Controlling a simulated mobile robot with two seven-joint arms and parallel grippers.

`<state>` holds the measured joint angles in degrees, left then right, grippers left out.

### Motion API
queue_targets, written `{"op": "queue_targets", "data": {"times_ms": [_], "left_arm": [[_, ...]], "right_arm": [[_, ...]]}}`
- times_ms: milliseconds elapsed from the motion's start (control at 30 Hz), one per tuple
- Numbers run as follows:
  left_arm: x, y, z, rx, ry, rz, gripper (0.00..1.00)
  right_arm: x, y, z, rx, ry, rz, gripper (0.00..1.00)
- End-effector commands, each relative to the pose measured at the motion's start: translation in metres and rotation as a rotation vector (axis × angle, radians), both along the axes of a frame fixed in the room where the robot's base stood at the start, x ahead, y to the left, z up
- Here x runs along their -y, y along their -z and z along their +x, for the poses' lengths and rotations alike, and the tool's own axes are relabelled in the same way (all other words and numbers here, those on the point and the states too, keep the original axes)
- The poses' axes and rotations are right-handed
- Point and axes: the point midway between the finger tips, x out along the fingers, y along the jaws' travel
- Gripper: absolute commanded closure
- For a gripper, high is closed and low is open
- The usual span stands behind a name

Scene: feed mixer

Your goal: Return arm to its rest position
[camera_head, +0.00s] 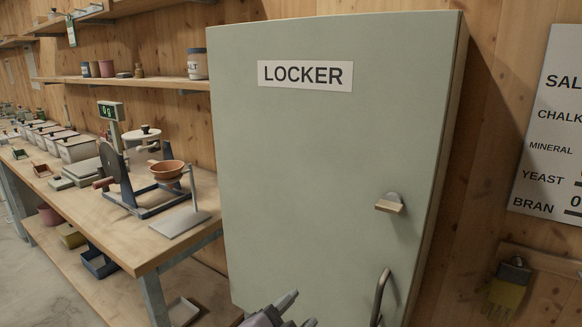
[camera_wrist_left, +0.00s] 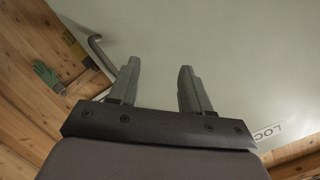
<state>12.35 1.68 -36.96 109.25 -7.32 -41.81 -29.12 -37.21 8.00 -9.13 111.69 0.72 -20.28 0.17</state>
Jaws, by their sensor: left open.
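My left gripper (camera_head: 297,308) shows at the bottom of the head view, in front of the lower part of the pale green locker (camera_head: 320,170). In the left wrist view the gripper's two fingers (camera_wrist_left: 158,88) stand apart with nothing between them, and the locker's plain face (camera_wrist_left: 225,45) lies behind them. The locker door looks shut. It has a small latch (camera_head: 390,203) and a curved metal handle (camera_head: 381,295); the handle also shows in the wrist view (camera_wrist_left: 101,53), left of the fingers. My right gripper is in neither view.
A wooden workbench (camera_head: 120,235) stands left of the locker, with a hand-cranked device, a brown bowl (camera_head: 167,170) and bins on it. A shelf (camera_head: 130,82) holds jars above. A board of ingredient names (camera_head: 553,125) and a hanging glove (camera_head: 505,290) are on the right.

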Motion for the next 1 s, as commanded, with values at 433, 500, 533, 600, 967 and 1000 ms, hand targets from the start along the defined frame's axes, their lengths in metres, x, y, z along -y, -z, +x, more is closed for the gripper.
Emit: {"op": "queue_targets", "data": {"times_ms": [433,500,533,600,967,1000], "left_arm": [[-0.134,0.176,-0.098,-0.466,-0.368,-0.391,0.52],[-0.155,0.196,-0.121,-0.516,-0.430,-0.434,0.52],[-0.164,0.203,-0.131,-0.535,-0.456,-0.450,0.52],[-0.181,0.217,-0.151,-0.572,-0.509,-0.482,0.52],[-0.215,0.239,-0.192,-0.630,-0.610,-0.537,0.52],[-0.215,0.239,-0.192,-0.630,-0.610,-0.537,0.52]], "right_arm": [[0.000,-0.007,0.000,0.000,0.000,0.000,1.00],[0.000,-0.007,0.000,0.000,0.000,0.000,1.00],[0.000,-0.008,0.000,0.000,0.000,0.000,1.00],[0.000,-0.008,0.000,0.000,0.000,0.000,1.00],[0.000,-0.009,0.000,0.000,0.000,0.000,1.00],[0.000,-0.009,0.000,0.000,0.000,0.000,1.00]]}}
